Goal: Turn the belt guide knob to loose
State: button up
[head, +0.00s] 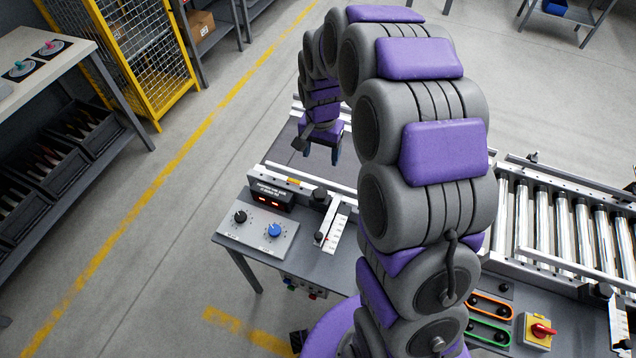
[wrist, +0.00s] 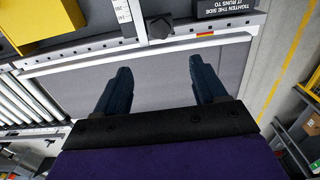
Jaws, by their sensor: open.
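A black knob (head: 319,196) stands on the near side rail of the belt conveyor, beside a white scale plate (head: 337,232). It looks like the belt guide knob; no loose or tight marking on it is readable. My gripper (head: 322,152) hangs over the belt. In the wrist view my gripper (wrist: 160,66) has its two dark fingers wide apart, with only grey belt between them. It touches no knob.
A control panel (head: 257,236) with a black dial (head: 240,216) and a blue dial (head: 274,230) is left of the rail knob. A black sign box (head: 271,196) with red digits stands behind it. A roller conveyor (head: 570,220) and red-yellow switch (head: 541,330) are at right.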

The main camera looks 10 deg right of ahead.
aim_at(320, 192)
notch_tip(320, 192, down, 17)
jog(key=b, duration=0.3)
jog(key=shift+a+f, duration=0.1)
jog(key=shift+f, duration=0.05)
jog(key=shift+c, duration=0.5)
jog(key=c, duration=1)
jog(key=shift+o, duration=0.2)
